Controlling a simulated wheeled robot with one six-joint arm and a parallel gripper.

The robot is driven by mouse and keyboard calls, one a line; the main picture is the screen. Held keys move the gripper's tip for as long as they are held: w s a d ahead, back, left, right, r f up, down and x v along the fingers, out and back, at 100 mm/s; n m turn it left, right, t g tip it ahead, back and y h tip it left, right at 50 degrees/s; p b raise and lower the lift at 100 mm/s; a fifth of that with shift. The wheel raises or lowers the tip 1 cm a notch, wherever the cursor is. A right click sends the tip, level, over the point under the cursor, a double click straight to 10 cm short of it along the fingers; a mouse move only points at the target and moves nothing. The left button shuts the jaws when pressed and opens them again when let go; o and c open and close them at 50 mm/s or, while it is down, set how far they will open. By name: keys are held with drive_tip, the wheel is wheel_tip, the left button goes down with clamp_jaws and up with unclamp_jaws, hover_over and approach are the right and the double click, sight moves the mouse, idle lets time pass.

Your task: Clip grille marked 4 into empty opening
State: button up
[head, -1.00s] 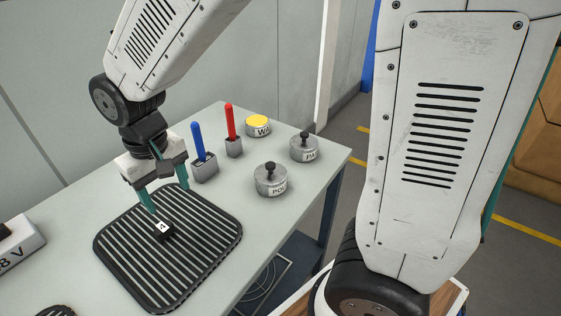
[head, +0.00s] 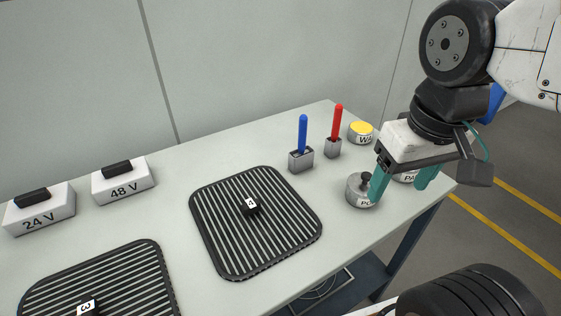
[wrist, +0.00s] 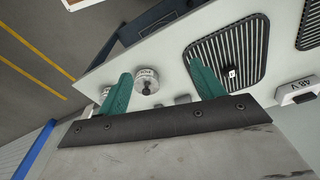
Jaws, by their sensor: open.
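The grille marked 4 (head: 285,240) is a dark, slatted, rounded plate lying flat on the grey table. Its small black knob with a white label (head: 251,206) stands at its middle. It also shows in the wrist view (wrist: 245,45). My gripper (head: 403,183) has two teal fingers, spread apart with nothing between them. It is to the right of the grille, over the lidded tins at the table's right end, clear of the grille. In the wrist view the fingers (wrist: 161,88) are also wide apart. No empty opening is in view.
A grille marked 3 (head: 130,270) lies front left. Boxes marked 24 V (head: 40,213) and 48 V (head: 124,185) stand at the back left. Blue (head: 303,132) and red (head: 337,125) sticks stand in holders, near a yellow-topped tin (head: 361,131). A grey tin (head: 357,194) is by my gripper.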

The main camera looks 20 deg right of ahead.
drive_tip(key=w+a+f+n+g, duration=0.3)
drive_tip(key=w+a+f, duration=0.2)
drive_tip(key=w+a, duration=0.2)
drive_tip(key=t, duration=0.2)
hover_over(251, 203)
drive_tip(key=f, duration=0.7)
drive_tip(key=shift+w+d+f, duration=0.15)
drive_tip(key=shift+w+d, duration=0.1)
drive_tip(key=shift+w, duration=0.05)
drive_tip(key=f, duration=0.7)
drive_tip(key=shift+s+a+f, duration=0.25)
drive_tip(key=shift+a+f, duration=0.05)
drive_tip(key=shift+f, duration=0.05)
drive_tip(key=shift+c, duration=0.4)
drive_tip(key=c, duration=1.3)
drive_tip(key=shift+r, duration=0.1)
drive_tip(key=shift+c, duration=0.2)
